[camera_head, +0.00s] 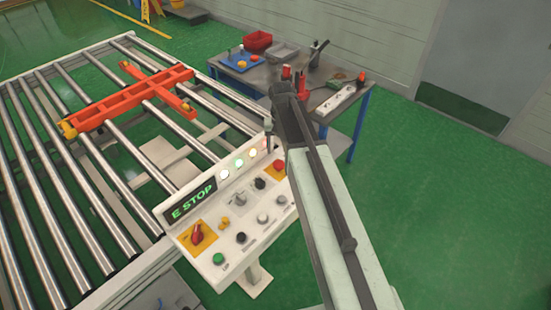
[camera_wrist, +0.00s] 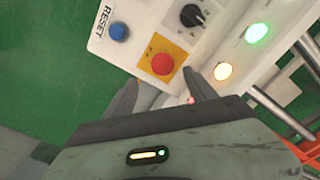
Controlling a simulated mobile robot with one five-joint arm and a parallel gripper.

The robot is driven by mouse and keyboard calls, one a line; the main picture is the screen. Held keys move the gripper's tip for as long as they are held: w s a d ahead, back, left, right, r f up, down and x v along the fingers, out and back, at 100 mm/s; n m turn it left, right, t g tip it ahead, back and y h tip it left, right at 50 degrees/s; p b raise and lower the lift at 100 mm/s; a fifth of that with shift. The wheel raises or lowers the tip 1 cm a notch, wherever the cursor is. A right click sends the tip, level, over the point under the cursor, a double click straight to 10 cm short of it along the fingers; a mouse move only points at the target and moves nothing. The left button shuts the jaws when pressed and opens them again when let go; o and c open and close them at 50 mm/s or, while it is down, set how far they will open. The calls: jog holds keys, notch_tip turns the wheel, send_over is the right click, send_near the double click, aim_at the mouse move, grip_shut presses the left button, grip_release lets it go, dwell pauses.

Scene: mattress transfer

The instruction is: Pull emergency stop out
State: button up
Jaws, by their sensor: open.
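The emergency stop (camera_wrist: 163,64) is a round red button on a yellow plate at the middle of the wrist view. In the head view it shows at the panel's right end (camera_head: 278,168), partly beside my arm. The control panel (camera_head: 240,215) is white, and its display (camera_head: 192,200) reads "E STOP" in green letters. My gripper (camera_wrist: 160,80) is open, with one finger on each side below the button in the wrist view. The fingers look empty; whether they touch the button cannot be told.
A red rotary switch (camera_head: 197,235) sits on another yellow plate at the panel's left. A blue reset button (camera_wrist: 117,32) and a black knob (camera_wrist: 192,15) are near the stop. A roller conveyor (camera_head: 60,160) lies left; a cluttered workbench (camera_head: 330,100) stands behind.

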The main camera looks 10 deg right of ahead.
aim_at(279, 163)
jog(key=f+b, duration=0.7)
jog(key=f, duration=0.1)
jog(key=shift+w+a+b, duration=0.1)
jog(key=shift+a+b, duration=0.2)
jog(key=shift+b, duration=0.05)
jog(key=shift+r, duration=0.15)
